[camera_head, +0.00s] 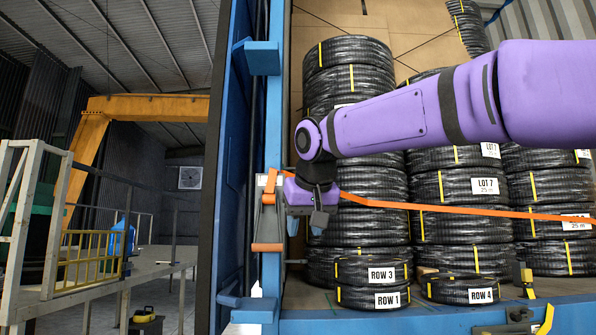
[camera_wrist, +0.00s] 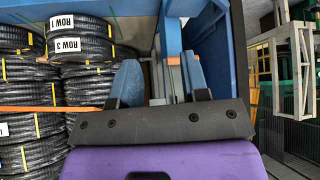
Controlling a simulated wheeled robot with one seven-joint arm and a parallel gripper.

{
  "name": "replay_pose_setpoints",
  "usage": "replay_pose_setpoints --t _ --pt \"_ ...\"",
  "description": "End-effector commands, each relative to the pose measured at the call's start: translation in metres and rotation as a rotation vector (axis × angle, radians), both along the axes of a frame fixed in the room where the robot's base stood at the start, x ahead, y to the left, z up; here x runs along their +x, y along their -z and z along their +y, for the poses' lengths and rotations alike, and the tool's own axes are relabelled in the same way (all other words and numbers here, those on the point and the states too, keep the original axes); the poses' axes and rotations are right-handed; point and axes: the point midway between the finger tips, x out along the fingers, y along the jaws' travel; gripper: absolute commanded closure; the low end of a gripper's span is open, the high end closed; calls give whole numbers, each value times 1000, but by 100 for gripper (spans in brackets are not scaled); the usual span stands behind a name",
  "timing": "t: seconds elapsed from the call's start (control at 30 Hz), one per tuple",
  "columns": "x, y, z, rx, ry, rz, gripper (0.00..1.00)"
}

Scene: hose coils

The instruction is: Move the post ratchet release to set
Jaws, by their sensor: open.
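The post ratchet (camera_head: 268,210) is a grey metal piece with orange parts, fixed on the blue post at the container's door edge. Its orange-tipped lever (camera_head: 267,247) hangs downward. An orange strap (camera_head: 430,207) runs from it to the right across the hose coils. My gripper (camera_head: 306,224) is just right of the ratchet, pointing down, with its blue fingers apart and empty. In the wrist view, the ratchet (camera_wrist: 173,62) shows beyond the gap between my fingers (camera_wrist: 160,80), nearer the right finger. I cannot tell whether they touch. The release's exact setting is too small to read.
Stacked black hose coils (camera_head: 360,180) with lot labels fill the container behind the strap. Smaller coils marked ROW 3 (camera_head: 372,270) and ROW 4 (camera_head: 465,289) sit in front. A blue container door (camera_head: 235,170) stands left of the post. A railed platform (camera_head: 90,265) is farther left.

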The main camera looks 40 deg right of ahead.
Motion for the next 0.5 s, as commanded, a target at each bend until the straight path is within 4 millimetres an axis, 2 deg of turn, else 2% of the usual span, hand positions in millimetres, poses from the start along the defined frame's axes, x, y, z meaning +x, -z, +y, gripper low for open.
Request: replay_pose_setpoints --t 0.03,0.2,0.33,0.5 --pt "20 -22 -7 -9 37 -24 58" --pt "68 -85 -29 -34 162 -109 58" --pt "89 -115 -39 -49 228 -157 58" --pt "100 -131 -45 -56 270 -186 58"
